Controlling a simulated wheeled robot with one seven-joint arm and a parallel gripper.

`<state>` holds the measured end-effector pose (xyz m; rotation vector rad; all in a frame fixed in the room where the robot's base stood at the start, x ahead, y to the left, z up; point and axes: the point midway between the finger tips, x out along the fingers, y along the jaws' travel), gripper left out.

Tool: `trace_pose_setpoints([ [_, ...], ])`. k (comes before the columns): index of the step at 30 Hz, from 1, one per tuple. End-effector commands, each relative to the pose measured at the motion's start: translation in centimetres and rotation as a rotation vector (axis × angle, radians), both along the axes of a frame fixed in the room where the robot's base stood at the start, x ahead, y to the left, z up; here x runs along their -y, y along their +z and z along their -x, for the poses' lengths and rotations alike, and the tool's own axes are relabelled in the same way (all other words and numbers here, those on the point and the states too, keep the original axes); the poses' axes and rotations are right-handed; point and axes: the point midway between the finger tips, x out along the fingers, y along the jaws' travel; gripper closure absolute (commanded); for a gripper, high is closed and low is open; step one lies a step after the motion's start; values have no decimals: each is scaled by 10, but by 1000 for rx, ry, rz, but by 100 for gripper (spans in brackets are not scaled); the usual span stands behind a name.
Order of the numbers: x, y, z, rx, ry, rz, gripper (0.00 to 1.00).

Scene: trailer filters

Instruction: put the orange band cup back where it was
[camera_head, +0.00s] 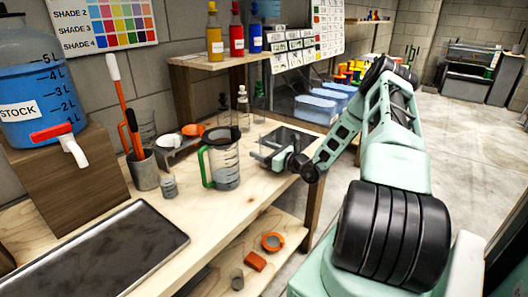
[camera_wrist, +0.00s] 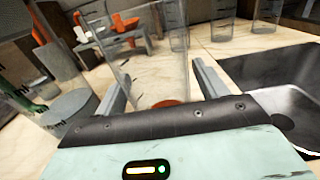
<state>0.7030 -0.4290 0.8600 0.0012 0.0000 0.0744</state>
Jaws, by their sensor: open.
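In the wrist view a clear cup (camera_wrist: 150,72) with orange low on its side, apparently the orange band cup, stands on the wooden bench. My gripper (camera_wrist: 158,66) is open, with one finger on each side of this cup. I cannot tell whether either finger touches it. In the head view my gripper (camera_head: 272,155) is low over the bench, right of the measuring jug. The cup cannot be made out clearly there.
The green-handled measuring jug (camera_head: 224,168) stands close on the left; it also shows in the wrist view (camera_wrist: 70,108). A dark basin (camera_wrist: 275,85) lies close on the right. Clear glassware (camera_wrist: 222,20) and a small rack (camera_wrist: 112,46) stand behind. A black tray (camera_head: 100,245) lies in front.

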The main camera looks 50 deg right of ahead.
Motion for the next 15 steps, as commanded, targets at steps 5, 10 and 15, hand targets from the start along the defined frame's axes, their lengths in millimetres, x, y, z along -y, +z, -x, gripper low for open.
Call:
trace_pose_setpoints([
  [5, 3, 1, 17, -1, -3, 0, 28],
  [10, 5, 1, 53, -1, -4, 0, 28],
  [15, 8, 1, 87, 0, -3, 1, 28],
])
